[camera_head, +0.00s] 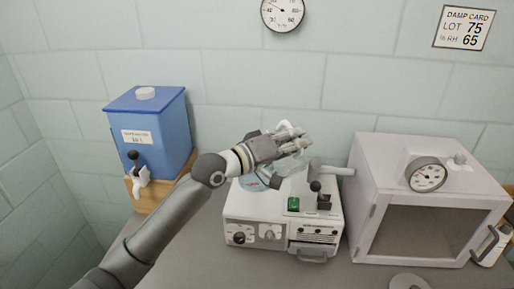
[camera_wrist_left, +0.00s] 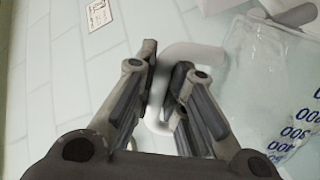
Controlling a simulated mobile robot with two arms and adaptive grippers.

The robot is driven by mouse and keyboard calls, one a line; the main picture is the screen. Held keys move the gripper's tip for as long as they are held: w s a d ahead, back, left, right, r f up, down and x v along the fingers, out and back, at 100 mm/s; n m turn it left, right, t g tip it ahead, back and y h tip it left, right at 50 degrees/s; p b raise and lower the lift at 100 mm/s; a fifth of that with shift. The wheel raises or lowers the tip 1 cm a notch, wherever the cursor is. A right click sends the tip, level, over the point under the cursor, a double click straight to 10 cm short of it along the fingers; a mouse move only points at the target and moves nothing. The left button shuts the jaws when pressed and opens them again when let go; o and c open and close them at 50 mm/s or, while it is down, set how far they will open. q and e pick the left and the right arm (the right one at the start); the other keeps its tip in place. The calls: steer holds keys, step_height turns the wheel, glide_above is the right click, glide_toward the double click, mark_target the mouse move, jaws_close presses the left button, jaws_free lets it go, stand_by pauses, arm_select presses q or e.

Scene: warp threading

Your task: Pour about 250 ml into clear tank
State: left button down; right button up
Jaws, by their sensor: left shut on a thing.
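My left gripper (camera_head: 298,140) is above the white machine in the head view. In the left wrist view its fingers (camera_wrist_left: 165,75) are closed around the white handle (camera_wrist_left: 190,54) of a clear jug (camera_wrist_left: 262,85) with blue volume marks. My right gripper is not in view.
The white machine (camera_head: 268,212) has knobs, a green switch and a black-knobbed lever (camera_head: 315,187). A blue dispenser (camera_head: 150,130) with a tap stands at left. A white cabinet (camera_head: 365,205) with a dial stands close at right. Bare counter (camera_head: 200,255) lies at front left.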

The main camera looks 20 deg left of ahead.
arm_select(q)
steer(key=shift+a+r, duration=0.1)
steer(key=shift+r, duration=0.25)
steer(key=shift+w+a+r+n+p, duration=0.2)
steer(key=shift+r+n+p, duration=0.1)
steer(key=shift+r+n, duration=0.1)
steer(key=shift+w+a+r+n+p, duration=0.15)
steer(key=shift+a+r+n+p, duration=0.1)
steer(key=shift+r+n, duration=0.15)
stand_by(2.3)
steer(key=s+d+f+m+b, duration=0.3)
steer(key=d+f+m+b, duration=0.1)
steer(key=f+m, duration=0.3)
steer(key=shift+d+f, duration=0.4)
steer(key=shift+f, duration=0.25)
steer(key=shift+s+f, duration=0.1)
stand_by(1.2)
step_height(320, 180, down, 10)
steer(key=s+d+m+b, duration=0.1)
steer(key=d+m+b, duration=0.1)
steer(key=m+b, duration=0.3)
steer(key=shift+s+d+r+m, duration=0.2)
steer(key=shift+s+d+m, duration=0.15)
steer(key=shift+m, duration=0.15)
stand_by(0.5)
